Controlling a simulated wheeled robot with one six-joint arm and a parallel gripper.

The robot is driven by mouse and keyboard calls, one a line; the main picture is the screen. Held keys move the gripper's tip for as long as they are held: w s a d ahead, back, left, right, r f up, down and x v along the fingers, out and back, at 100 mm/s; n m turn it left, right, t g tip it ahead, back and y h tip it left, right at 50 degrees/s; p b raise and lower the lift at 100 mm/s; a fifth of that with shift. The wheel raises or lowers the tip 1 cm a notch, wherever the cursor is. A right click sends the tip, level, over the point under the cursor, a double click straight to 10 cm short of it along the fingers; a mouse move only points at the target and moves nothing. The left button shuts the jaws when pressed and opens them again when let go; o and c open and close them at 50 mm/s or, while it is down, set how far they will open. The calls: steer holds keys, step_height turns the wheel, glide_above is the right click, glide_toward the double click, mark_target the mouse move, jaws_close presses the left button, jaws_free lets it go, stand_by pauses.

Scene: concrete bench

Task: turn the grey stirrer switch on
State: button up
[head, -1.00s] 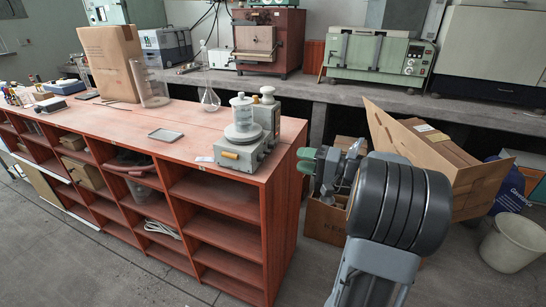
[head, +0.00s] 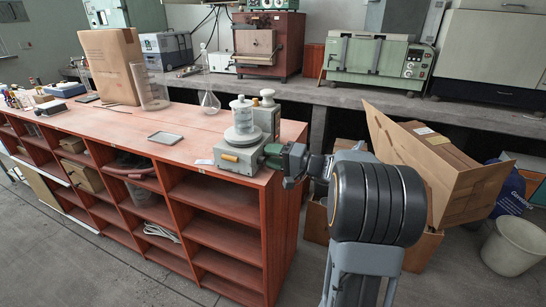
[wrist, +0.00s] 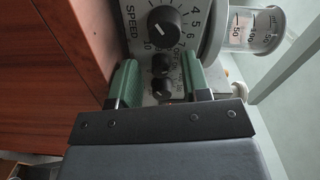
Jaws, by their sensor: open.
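The grey stirrer (head: 232,167) stands on the front right corner of the red shelf unit, with a clear vessel (head: 242,115) on its round top. In the wrist view its panel (wrist: 139,34) shows a large SPEED knob (wrist: 164,28) and two small black knobs (wrist: 161,64) (wrist: 162,87) with lettering beside them. I cannot tell which small knob is the switch or how it is set. My gripper (head: 272,156) is at the stirrer's right side. In the wrist view my green fingers (wrist: 157,78) are open, one either side of the small knobs, not closed on them.
A grey instrument (head: 267,114) stands just behind the stirrer. A flat tray (head: 165,137), a flask (head: 209,100) and a cardboard box (head: 110,62) are farther left on the red top (head: 195,125). An open cardboard carton (head: 410,150) stands right of my arm.

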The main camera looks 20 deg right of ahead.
jaws_close()
steer(key=m+p, duration=0.1)
steer(key=m, duration=0.1)
steer(key=shift+r+m, duration=0.15)
steer(key=shift+m, duration=0.25)
steer(key=m+p, duration=0.1)
steer(key=m, duration=0.1)
steer(key=shift+m, duration=0.4)
jaws_free()
steer(key=v, duration=1.3)
steer(key=shift+s+d, duration=0.25)
steer(key=shift+d, duration=0.05)
